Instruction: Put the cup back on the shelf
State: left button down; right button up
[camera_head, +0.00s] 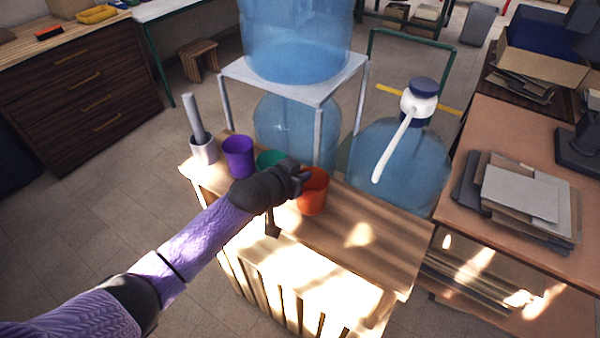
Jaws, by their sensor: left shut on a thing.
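An orange-red cup (314,193) is at the middle of the wooden crate-like shelf top (345,238). My left gripper (301,178) reaches in from the lower left and is shut on the orange-red cup at its left rim. I cannot tell whether the cup touches the wood or is held just above it. A purple cup (239,158) stands on the same top to the left. A green cup (270,159) stands between them, partly hidden behind my gripper. My right gripper is not in view.
Large blue water bottles (398,160) and a white stand (298,82) are close behind. The wooden top's right part is clear. A table with stacked boards (520,195) is at the right.

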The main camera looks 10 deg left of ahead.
pick_arm(q)
jog(key=shift+f, duration=0.15)
jog(key=c, duration=0.6)
grip_release()
jog(key=p+v, duration=0.3)
jog(key=v, duration=0.6)
jog(key=s+a+f+n+g+y+b, duration=0.1)
jog(key=s+a+f+b, duration=0.15)
jog(key=f, duration=0.65)
jog(key=s+a+f+g+y+b, duration=0.15)
jog(key=s+f, duration=0.25)
jog(key=f, duration=0.5)
jog(key=s+a+f+n+g+y+b, duration=0.15)
jog(key=s+f, duration=0.25)
jog(key=f, duration=0.5)
jog(key=s+f+g+b, duration=0.2)
jog(key=s+f, duration=0.4)
jog(key=s, duration=0.3)
jog(key=s+f+m+g+b, duration=0.1)
jog(key=s+f+g+b, duration=0.1)
jog(key=s+f, duration=0.4)
jog(key=s+f+g+b, duration=0.2)
jog(key=s+f, duration=0.3)
jog(key=s, duration=0.8)
jog(key=shift+s+d+f+g+y, duration=0.2)
jog(key=shift+d+f+g+y, duration=0.1)
jog(key=shift+d+f, duration=0.1)
